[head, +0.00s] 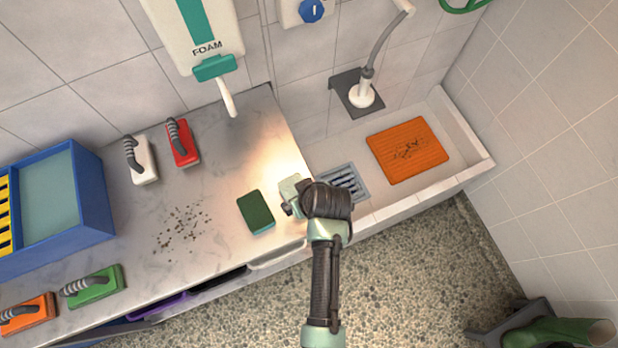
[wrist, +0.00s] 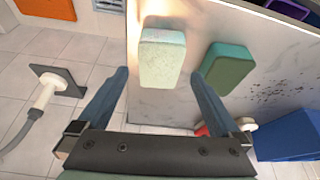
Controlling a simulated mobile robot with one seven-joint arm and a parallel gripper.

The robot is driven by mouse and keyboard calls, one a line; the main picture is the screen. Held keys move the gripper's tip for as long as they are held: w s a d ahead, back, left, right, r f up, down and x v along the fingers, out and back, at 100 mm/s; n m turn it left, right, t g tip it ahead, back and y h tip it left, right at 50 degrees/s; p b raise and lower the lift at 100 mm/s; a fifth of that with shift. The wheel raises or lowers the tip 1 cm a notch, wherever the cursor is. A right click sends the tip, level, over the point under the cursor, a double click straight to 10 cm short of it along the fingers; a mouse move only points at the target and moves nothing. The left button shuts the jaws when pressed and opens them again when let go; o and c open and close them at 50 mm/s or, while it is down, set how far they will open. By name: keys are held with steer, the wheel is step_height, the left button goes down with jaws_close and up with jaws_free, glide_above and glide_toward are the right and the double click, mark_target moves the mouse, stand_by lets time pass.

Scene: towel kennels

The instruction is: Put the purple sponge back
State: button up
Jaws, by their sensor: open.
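No sponge that is clearly purple shows. A purple thing (head: 165,304) shows partly under the counter's front edge, and purple also shows at the wrist view's top right (wrist: 290,8); I cannot tell what it is. A pale green sponge (wrist: 162,58) lies on the counter by its sink end. A dark green sponge (head: 256,212) lies just left of it, also seen in the wrist view (wrist: 228,68). My gripper (wrist: 160,77) is open and empty, its fingers apart on either side of the pale sponge in that view; I cannot tell whether they touch it.
The counter (head: 220,170) holds white (head: 141,160), red (head: 183,143), green (head: 93,287) and orange (head: 28,313) handled brushes, a blue crate (head: 75,205) and dark crumbs (head: 182,228). An orange board (head: 407,150) lies in the sink (head: 475,160) at right.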

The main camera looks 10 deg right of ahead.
steer(key=v, duration=0.8)
steer(key=shift+b, duration=0.4)
